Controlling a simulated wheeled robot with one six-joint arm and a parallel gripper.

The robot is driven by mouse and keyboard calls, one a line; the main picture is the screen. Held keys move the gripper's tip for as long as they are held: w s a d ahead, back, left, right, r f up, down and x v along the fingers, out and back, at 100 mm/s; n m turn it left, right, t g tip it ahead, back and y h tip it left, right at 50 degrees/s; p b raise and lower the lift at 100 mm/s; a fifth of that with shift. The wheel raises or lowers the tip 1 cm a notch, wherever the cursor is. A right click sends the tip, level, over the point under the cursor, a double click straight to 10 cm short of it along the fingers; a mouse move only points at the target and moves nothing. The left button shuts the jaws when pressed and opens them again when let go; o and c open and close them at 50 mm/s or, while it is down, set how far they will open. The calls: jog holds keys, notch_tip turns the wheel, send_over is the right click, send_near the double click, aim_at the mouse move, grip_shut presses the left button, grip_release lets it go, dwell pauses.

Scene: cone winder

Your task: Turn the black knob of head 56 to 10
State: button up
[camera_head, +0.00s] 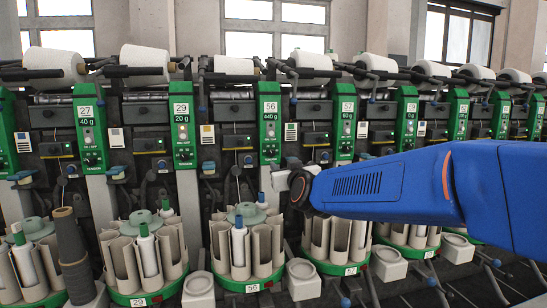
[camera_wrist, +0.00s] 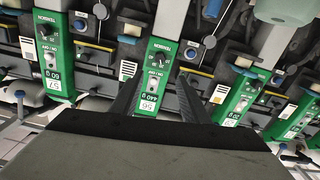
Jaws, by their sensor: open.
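The green panel of head 56 (camera_head: 269,130), marked 56 and 440 g, stands upright in the middle of the head view. In the wrist view this panel (camera_wrist: 153,80) appears upside down between my fingers. Its black knob (camera_wrist: 160,57) lies just beyond the fingertips, under the word TENSION, and looks untouched. The knob's setting is too small to read. My gripper (camera_wrist: 158,82) is open and empty, with one finger on each side of the panel in the picture. In the head view my blue arm comes from the right, and its end is below and right of panel 56.
Neighbouring green panels 57 (camera_head: 343,125) and 29 (camera_head: 182,135) carry similar knobs. White yarn cones (camera_head: 234,66) sit along the top. Below stand round bobbin magazines (camera_head: 240,245) with upright tubes. A blue knob (camera_wrist: 212,41) and small levers stick out near panel 56.

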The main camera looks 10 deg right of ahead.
aim_at(272, 154)
jog(key=w, duration=1.5)
jog(key=shift+w, duration=0.15)
jog(key=c, duration=1.1)
